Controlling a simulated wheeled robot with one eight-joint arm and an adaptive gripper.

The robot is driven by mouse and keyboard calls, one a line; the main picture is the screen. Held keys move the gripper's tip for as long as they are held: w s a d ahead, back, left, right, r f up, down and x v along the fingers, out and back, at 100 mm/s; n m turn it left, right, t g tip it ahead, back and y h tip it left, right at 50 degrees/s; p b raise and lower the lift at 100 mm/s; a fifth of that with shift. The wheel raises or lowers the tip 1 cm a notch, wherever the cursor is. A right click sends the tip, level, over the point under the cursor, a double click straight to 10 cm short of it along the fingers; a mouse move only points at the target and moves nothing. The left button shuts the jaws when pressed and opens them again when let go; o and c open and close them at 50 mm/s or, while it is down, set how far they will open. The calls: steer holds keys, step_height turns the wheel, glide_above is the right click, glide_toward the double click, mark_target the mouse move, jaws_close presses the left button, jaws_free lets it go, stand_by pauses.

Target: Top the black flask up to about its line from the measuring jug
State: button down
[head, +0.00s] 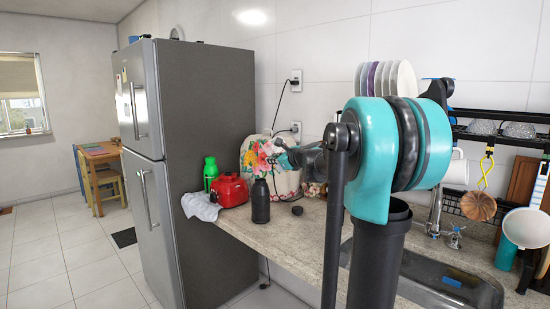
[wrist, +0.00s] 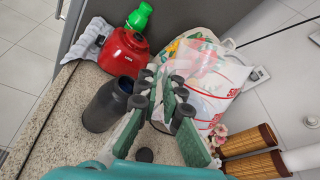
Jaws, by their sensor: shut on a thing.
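The black flask (head: 260,201) stands upright on the counter. In the wrist view the flask (wrist: 107,103) is left of my fingers, its mouth open and dark; I cannot see a line or the level inside. My gripper (head: 287,160) is above and to the right of the flask. In the wrist view its green fingers (wrist: 165,98) are shut on a pale, partly see-through thing with red marks, which looks like the measuring jug (wrist: 204,82). Its outline blends with the things behind, and its contents are unclear. A dark round cap (head: 297,210) lies right of the flask.
A red canister (head: 229,190), a green bottle (head: 210,173) and a grey cloth (head: 201,206) are left of the flask, by the fridge (head: 190,160). A floral cover (head: 251,148) stands behind. The sink (head: 450,290) and rack (head: 500,137) are at the right.

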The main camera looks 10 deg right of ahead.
mark_target(274, 153)
steer(key=shift+a, duration=0.1)
steer(key=shift+a+r+m+t+y, duration=0.3)
steer(key=shift+a+m+t, duration=0.1)
steer(key=shift+m, duration=0.3)
steer(key=shift+d+r+m, duration=0.1)
steer(key=shift+d+m, duration=0.1)
steer(key=shift+m, duration=0.3)
steer(key=shift+d+r+m+t+y, duration=0.25)
steer(key=shift+d+m+t, duration=0.15)
steer(key=shift+d+m, duration=0.35)
steer(key=shift+d+r+m+t+y, duration=0.25)
steer(key=shift+d+m+t, duration=0.15)
steer(key=shift+d+m, duration=0.35)
steer(key=shift+d, duration=0.1)
